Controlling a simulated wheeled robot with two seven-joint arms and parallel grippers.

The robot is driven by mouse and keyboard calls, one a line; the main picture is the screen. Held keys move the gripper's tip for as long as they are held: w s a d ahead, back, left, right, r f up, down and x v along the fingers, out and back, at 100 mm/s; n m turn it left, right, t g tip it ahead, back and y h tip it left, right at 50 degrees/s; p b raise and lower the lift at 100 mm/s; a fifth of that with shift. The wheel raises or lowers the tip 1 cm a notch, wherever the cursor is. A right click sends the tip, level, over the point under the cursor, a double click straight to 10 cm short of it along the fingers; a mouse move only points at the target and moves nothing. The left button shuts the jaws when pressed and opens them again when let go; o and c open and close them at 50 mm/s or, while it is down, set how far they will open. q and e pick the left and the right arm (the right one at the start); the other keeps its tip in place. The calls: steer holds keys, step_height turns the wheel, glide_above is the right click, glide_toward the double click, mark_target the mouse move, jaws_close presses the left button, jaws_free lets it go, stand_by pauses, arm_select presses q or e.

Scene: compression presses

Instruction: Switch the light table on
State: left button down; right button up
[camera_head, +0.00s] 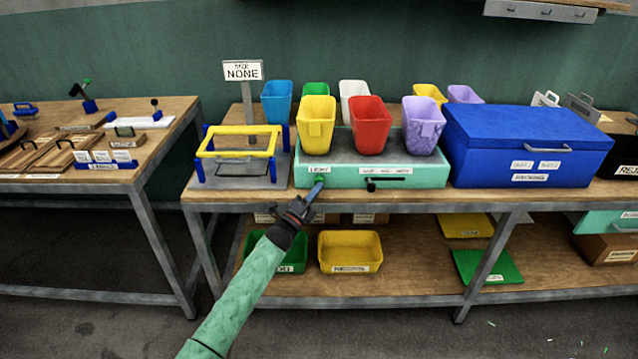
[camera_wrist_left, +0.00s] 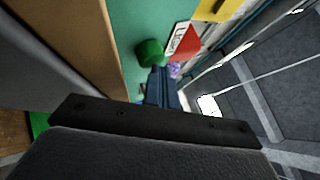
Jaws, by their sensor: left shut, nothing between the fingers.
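The light table (camera_head: 405,175) is a teal box with a dark grey top on the middle bench. The top shows no glow. Its front has a green round button (camera_head: 319,179) under a white "LIGHT" label (camera_head: 318,169), and a black slider at the right. My left gripper (camera_head: 316,188) is shut and empty, its blue fingertips at the button. In the left wrist view the shut fingers (camera_wrist_left: 160,82) point at the green button (camera_wrist_left: 150,52) and overlap its lower edge. I cannot tell whether they touch it. My right gripper is not in view.
Colored bins, including yellow (camera_head: 317,125) and red (camera_head: 370,125), stand on the light table. A yellow-and-blue frame (camera_head: 240,142) stands to the left, a blue case (camera_head: 525,150) to the right. A lower shelf holds a yellow tray (camera_head: 350,252).

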arm_select(q)
steer(key=shift+w+a+r, duration=0.25)
steer(key=shift+w+r, duration=0.2)
steer(key=shift+r, duration=0.2)
steer(key=shift+s+d+f+p, duration=0.1)
steer(key=shift+s+f+p, duration=0.15)
steer(key=shift+s, duration=0.7)
steer(key=shift+s+d+f+p, duration=0.1)
steer(key=shift+s+f+p, duration=0.15)
steer(key=shift+s, duration=0.65)
steer(key=shift+s+f+p, duration=0.15)
steer(key=shift+s+p, duration=0.1)
steer(key=shift+s, duration=0.7)
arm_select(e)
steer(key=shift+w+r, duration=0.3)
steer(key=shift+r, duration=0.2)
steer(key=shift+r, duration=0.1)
